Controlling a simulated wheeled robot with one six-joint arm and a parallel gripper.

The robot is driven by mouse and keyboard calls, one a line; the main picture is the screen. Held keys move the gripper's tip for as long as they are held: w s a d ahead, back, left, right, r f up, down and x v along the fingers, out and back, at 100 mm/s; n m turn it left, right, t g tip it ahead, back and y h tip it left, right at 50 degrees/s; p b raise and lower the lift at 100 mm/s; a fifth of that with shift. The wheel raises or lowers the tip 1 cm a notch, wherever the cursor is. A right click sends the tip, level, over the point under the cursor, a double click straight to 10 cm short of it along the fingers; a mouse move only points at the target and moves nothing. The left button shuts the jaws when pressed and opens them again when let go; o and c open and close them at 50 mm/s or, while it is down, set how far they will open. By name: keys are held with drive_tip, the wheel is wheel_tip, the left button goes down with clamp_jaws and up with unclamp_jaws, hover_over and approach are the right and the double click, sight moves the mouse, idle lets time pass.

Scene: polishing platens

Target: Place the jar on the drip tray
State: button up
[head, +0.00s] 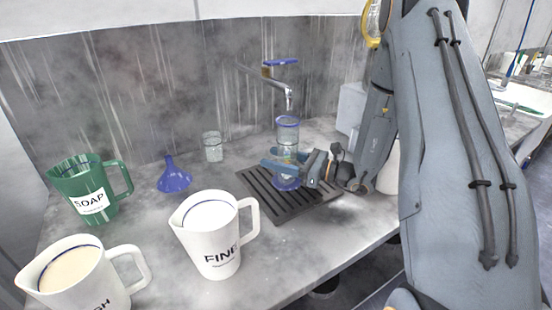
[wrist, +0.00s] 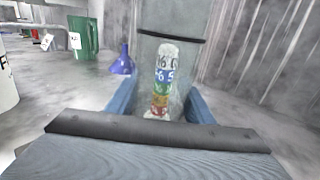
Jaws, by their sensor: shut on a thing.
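The jar (head: 287,133) is a tall clear cylinder with a blue rim, upright under the tap in the head view. My gripper (head: 284,161) is shut around its middle from the right. In the wrist view the jar (wrist: 178,30) stands between my blue fingers (wrist: 162,104), with a dark band and a strip of coloured numbers showing. The drip tray (head: 262,190) is a dark slatted mat directly below the jar. The jar's blue base appears over the tray's slats; I cannot tell whether it touches them. My fingers hide part of the jar.
A tap (head: 290,88) hangs just above the jar. A small glass (head: 212,152), a blue funnel (head: 174,178), a green SOAP jug (head: 80,180), a white FINE jug (head: 207,250) and another white jug (head: 78,285) stand left. The grey wall (head: 150,90) is behind.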

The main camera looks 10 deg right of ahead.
drive_tip(key=o, duration=1.7)
drive_tip(key=shift+c, duration=0.2)
drive_tip(key=shift+r, duration=0.15)
drive_tip(key=b+v, duration=0.2)
drive_tip(key=v, duration=0.9)
drive_tip(key=shift+s+d, duration=0.3)
drive_tip(key=shift+d, duration=0.1)
